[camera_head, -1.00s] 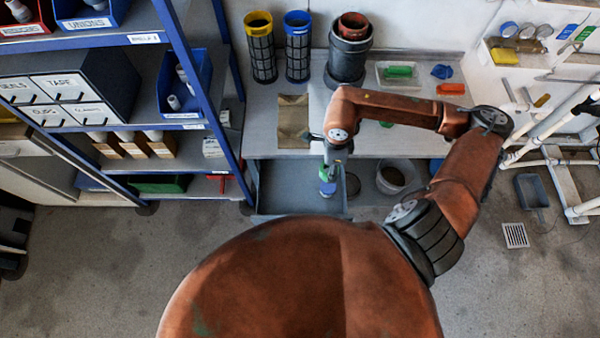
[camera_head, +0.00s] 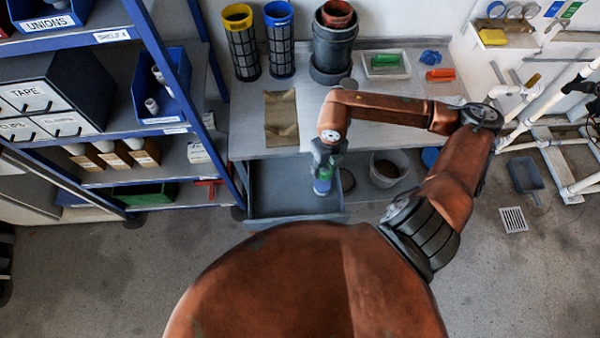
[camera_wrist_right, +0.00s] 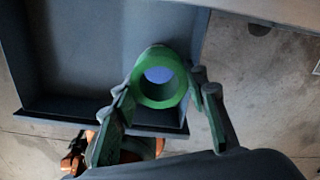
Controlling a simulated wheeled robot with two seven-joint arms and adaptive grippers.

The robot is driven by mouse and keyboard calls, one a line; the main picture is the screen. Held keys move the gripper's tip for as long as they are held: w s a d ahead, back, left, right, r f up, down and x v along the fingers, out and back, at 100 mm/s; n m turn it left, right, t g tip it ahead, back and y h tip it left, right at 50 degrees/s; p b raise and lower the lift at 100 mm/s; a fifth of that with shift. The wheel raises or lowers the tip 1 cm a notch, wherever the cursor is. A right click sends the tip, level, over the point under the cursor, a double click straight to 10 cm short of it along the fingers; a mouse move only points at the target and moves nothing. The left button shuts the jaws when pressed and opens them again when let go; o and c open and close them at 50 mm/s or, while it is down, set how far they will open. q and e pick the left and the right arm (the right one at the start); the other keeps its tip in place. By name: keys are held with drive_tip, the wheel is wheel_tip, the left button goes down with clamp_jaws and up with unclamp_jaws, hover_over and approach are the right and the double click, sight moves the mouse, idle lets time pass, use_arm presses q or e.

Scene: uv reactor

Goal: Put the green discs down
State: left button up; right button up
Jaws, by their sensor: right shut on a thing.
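My right gripper (camera_head: 324,166) is over the right side of an open grey drawer (camera_head: 262,190) under the bench, pointing down. It is shut on a green disc (camera_head: 322,174) with a round hole, which shows as a green ring (camera_wrist_right: 162,99) between the fingers (camera_wrist_right: 164,108) in the right wrist view. A blue surface (camera_wrist_right: 158,75) shows through its hole, and a blue part (camera_head: 321,187) shows below the green in the head view. I cannot tell whether the blue part touches the drawer floor or how many discs are held. My left gripper is not in view.
The drawer walls (camera_wrist_right: 200,50) are close to the held stack. A brown mat (camera_head: 281,118), cage-like cylinders (camera_head: 242,45) and a dark pot (camera_head: 332,60) are on the bench. A bucket (camera_head: 388,168) stands on the shelf below. Blue shelving (camera_head: 180,95) stands left.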

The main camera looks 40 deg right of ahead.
drive_tip(key=b, duration=0.1)
hover_over(302, 178)
drive_tip(key=f, duration=0.6)
drive_tip(key=shift+s+d+f, duration=0.15)
drive_tip(key=shift+s+d, duration=0.1)
drive_tip(key=shift+s, duration=0.05)
drive_tip(key=shift+w+a+f, duration=0.2)
drive_tip(key=shift+w+f, duration=0.05)
drive_tip(key=shift+f, duration=0.15)
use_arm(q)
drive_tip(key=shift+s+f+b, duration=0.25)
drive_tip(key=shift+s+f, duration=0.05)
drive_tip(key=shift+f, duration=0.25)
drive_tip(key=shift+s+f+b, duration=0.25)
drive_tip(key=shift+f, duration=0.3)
use_arm(e)
drive_tip(key=shift+w+f, duration=0.1)
drive_tip(key=shift+f, duration=1.5)
drive_tip(key=shift+f, duration=0.15)
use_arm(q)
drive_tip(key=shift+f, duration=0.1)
use_arm(e)
drive_tip(key=o, duration=1.1)
drive_tip(key=shift+o, duration=0.2)
